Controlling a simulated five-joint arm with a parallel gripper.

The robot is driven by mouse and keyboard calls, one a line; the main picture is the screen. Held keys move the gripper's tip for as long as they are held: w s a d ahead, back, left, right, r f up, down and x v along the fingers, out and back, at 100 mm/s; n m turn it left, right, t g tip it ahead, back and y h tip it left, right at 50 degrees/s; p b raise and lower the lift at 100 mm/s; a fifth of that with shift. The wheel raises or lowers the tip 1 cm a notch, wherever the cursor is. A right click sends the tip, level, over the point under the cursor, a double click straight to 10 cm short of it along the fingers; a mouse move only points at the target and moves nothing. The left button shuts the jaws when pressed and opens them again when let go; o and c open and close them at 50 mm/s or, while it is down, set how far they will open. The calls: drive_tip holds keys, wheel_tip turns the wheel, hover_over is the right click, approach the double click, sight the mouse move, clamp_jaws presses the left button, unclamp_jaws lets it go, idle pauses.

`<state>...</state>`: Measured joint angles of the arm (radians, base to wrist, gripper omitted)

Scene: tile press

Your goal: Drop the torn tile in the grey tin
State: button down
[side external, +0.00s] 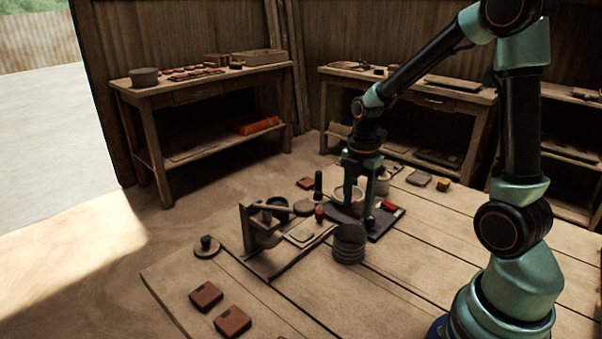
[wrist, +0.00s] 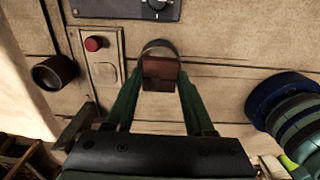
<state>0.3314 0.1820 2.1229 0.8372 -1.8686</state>
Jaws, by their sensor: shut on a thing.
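My gripper (wrist: 160,80) is shut on a brown tile (wrist: 160,73), with a finger on each side of it in the wrist view. A round grey rim, apparently the grey tin (wrist: 158,46), shows just behind the tile there, partly hidden by it. In the side view my gripper (side external: 358,213) points down over the table. The ribbed dark grey tin (side external: 349,249) stands close by in front of it. I cannot make out the held tile clearly in the side view, nor its torn edge in either view.
Two brown tiles (side external: 206,295) lie at the front left. The table's right front is mostly clear.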

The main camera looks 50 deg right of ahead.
drive_tip(key=shift+f, duration=0.1)
drive_tip(key=shift+c, duration=0.9)
unclamp_jaws()
wheel_tip(320, 180, up, 12)
drive_tip(key=s+a+r+m+t, duration=0.1)
drive_tip(key=s+a+m+t, duration=0.1)
drive_tip(key=a+m, duration=0.3)
drive_tip(key=s+a+m+t, duration=0.2)
drive_tip(key=a+m, duration=0.4)
drive_tip(key=m, duration=0.6)
drive_tip(key=shift+s+a+r+m+t, duration=0.2)
drive_tip(key=shift+s+r+m+t, duration=0.15)
drive_tip(key=shift+t, duration=0.45)
